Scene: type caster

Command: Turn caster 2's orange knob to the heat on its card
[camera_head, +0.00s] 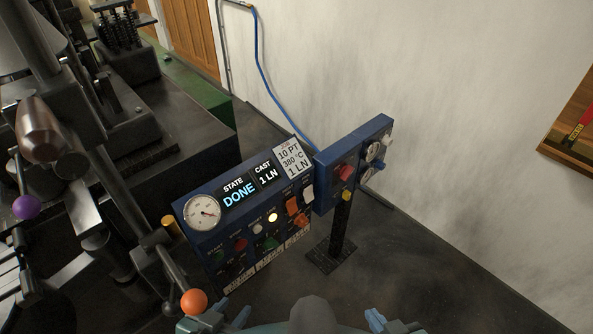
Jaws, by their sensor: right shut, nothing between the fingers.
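A blue control panel (235,240) stands at the centre beside the dark machine. Its card (292,161) reads 10 PT, 380 °C, 1 LN. Its display (239,194) reads STATE DONE, CAST 1 LN. An orange knob (292,206) is on the panel's right part, with another orange part (301,220) just below; its setting is too small to read. No caster number is legible. My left gripper (232,311) is at the bottom edge below the panel, its blue fingertips apart. My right gripper (375,320) is low at the bottom right, shut and empty, away from the panel.
A round gauge (202,212) and several buttons are on the panel. A second blue box (354,160) on a black post (341,228) stands right of it. A lever with an orange ball (194,301) juts out at lower left. Floor at right is clear.

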